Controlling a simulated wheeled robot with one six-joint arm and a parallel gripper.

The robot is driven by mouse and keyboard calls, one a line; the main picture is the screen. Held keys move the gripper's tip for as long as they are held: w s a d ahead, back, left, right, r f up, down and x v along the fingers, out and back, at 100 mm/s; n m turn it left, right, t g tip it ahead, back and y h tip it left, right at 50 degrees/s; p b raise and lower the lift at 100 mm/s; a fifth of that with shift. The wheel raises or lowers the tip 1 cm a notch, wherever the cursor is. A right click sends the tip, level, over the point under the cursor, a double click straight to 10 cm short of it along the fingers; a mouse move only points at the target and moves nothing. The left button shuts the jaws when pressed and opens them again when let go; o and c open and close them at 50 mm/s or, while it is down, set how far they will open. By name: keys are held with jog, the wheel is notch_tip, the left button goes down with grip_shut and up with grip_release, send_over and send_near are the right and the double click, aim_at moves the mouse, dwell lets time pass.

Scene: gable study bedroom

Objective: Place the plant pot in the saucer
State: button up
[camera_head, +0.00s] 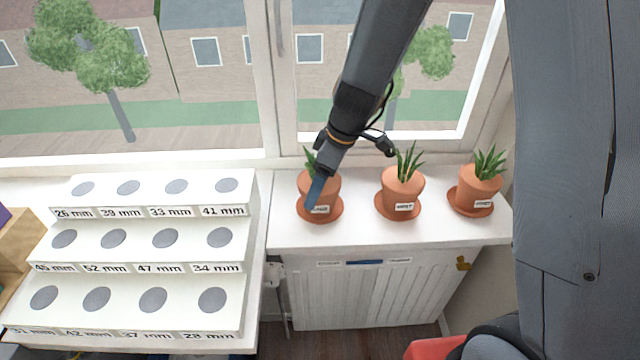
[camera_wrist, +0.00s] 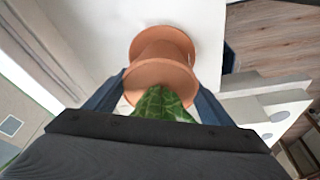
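Three terracotta plant pots with spiky green plants are on the windowsill, each at a terracotta saucer. My gripper (camera_head: 314,195) is at the left plant pot (camera_head: 328,187), pointing down at it. That pot appears upright in its saucer (camera_head: 335,211); any small gap beneath it cannot be made out. In the wrist view the blue fingers of my gripper (camera_wrist: 162,92) lie against both sides of the pot (camera_wrist: 160,75), near its rim. The plant (camera_wrist: 160,104) points toward my wrist. The saucer (camera_wrist: 163,33) shows beyond the pot. My arm partly covers the plant in the head view.
The middle pot (camera_head: 403,185) and right pot (camera_head: 479,183) stand to the right on the white sill (camera_head: 360,233). A white stepped rack (camera_head: 140,240) with labelled round holes is on the left. The window is behind, and a radiator (camera_head: 355,295) is below.

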jog(key=o, duration=0.4)
jog(key=shift+c, duration=0.2)
jog(key=shift+r, duration=0.2)
jog(key=shift+d+r, duration=0.1)
jog(key=shift+r, duration=0.25)
jog(key=b+v, duration=0.2)
jog(key=v, duration=0.9)
jog(key=s+d+f+m+h, duration=0.3)
jog(key=s+d+f+m, duration=0.5)
jog(key=s+d+m, duration=0.4)
jog(key=shift+s+m, duration=0.6)
jog(key=shift+s, duration=0.35)
